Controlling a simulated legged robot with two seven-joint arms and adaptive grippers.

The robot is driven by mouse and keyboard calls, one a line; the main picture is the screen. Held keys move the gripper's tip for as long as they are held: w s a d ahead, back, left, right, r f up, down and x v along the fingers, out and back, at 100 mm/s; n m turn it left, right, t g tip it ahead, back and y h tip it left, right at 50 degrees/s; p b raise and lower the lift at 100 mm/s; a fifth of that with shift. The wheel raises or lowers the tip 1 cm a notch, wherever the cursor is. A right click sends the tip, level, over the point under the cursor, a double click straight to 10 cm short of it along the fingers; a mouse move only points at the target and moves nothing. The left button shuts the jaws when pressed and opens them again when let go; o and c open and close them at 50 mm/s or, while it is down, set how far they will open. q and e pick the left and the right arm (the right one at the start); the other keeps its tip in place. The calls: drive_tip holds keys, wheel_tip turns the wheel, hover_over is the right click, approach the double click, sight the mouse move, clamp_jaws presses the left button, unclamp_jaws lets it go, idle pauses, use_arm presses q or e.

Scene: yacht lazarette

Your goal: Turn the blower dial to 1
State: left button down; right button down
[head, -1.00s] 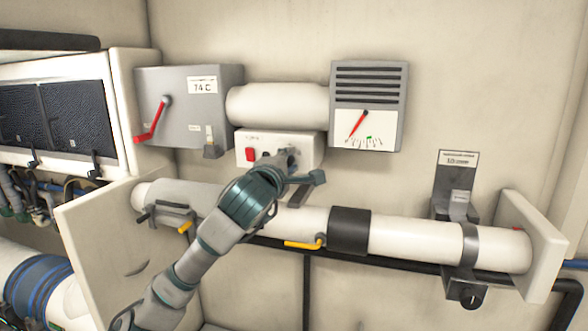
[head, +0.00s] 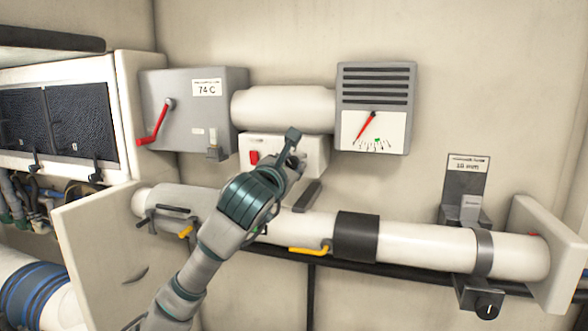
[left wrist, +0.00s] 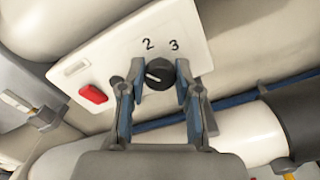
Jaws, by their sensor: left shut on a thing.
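The blower dial (left wrist: 160,74) is a small black knob with a white pointer line on a white control panel (left wrist: 110,60). In the left wrist view the numbers 2 and 3 show above it; no 1 is visible. The white line points toward the left. My left gripper (left wrist: 160,90) is shut on the dial, one finger on each side. In the head view my left gripper (head: 294,160) is at the right part of the white panel (head: 282,146) and hides the dial. My right gripper is not in view.
A red switch (left wrist: 93,95) is beside the dial on the panel. A grey box with a red lever (head: 152,125) is left of it, and a gauge (head: 373,130) with a red needle is right. A white pipe (head: 415,240) with yellow handles runs below.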

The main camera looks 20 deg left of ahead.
use_arm(q)
drive_tip(key=n, duration=0.2)
drive_tip(key=f+n+b, duration=0.1)
drive_tip(key=n, duration=0.1)
drive_tip(key=shift+w, duration=0.15)
drive_tip(key=shift+r+n, duration=0.1)
drive_tip(key=shift+n, duration=0.9)
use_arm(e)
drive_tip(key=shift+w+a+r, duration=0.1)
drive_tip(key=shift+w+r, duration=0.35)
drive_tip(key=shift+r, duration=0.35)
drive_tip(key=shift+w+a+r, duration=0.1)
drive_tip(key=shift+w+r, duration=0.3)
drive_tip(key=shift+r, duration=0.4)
use_arm(q)
drive_tip(key=c, duration=0.9)
unclamp_jaws()
drive_tip(key=shift+o, duration=0.4)
drive_tip(key=shift+r, duration=0.1)
drive_tip(key=shift+s+r, duration=0.15)
drive_tip(key=shift+s, duration=0.3)
drive_tip(key=s, duration=1.1)
drive_tip(key=shift+a+f, duration=0.2)
drive_tip(key=shift+a, duration=0.1)
